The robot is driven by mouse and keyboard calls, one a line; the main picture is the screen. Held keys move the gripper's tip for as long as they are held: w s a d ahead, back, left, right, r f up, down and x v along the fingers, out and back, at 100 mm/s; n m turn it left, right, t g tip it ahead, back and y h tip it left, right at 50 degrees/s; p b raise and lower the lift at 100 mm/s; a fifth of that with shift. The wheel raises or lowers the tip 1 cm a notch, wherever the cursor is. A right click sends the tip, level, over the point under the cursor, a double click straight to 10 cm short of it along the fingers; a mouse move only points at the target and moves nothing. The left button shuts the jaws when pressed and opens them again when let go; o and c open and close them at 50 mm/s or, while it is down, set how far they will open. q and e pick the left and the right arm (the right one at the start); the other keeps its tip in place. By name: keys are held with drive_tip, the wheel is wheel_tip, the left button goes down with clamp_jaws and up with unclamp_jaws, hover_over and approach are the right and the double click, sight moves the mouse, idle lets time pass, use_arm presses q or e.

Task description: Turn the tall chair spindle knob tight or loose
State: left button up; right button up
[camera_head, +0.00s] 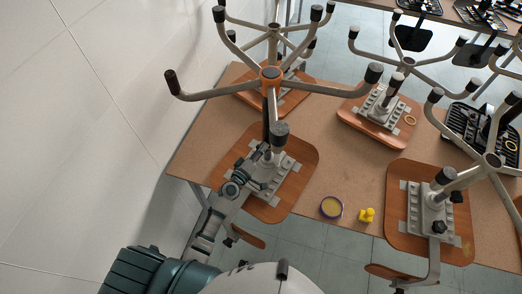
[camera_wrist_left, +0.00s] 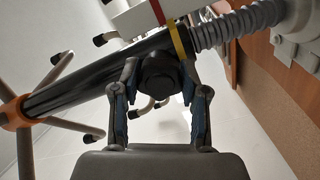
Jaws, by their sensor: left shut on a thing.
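An upturned chair stands on the table, its wooden seat (camera_head: 305,155) face down and its star base with an orange hub (camera_head: 270,73) on top. A dark tall spindle (camera_head: 267,115) runs down from the hub; in the left wrist view the spindle (camera_wrist_left: 80,85) crosses at a slant beside a ribbed grey sleeve (camera_wrist_left: 235,25). My left gripper (camera_head: 262,154) reaches the spindle's lower part. In the left wrist view the gripper (camera_wrist_left: 160,85) is shut on a round black knob (camera_wrist_left: 160,70), with one finger on each side. My right gripper is not in view.
Other upturned chairs stand close by, with a seat behind (camera_head: 250,103), one at right (camera_head: 348,112) and one at front right (camera_head: 398,200). A round purple-rimmed tub (camera_head: 331,207) and a yellow object (camera_head: 366,215) lie near the table's (camera_head: 335,175) front edge. A white wall (camera_head: 90,130) is at left.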

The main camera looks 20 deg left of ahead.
use_arm(q)
drive_tip(key=n, duration=0.6)
drive_tip(key=shift+a, duration=0.1)
drive_tip(key=n, duration=0.4)
drive_tip(key=shift+f+n+p, duration=0.15)
drive_tip(key=shift+n+p, duration=0.15)
drive_tip(key=shift+p, duration=0.1)
drive_tip(key=shift+n, duration=0.3)
drive_tip(key=shift+s+f, duration=0.1)
drive_tip(key=shift+f, duration=0.05)
drive_tip(key=o, duration=1)
drive_tip(key=shift+o, duration=0.8)
drive_tip(key=v, duration=1.1)
drive_tip(key=shift+s+a, duration=0.25)
drive_tip(key=shift+s, duration=0.1)
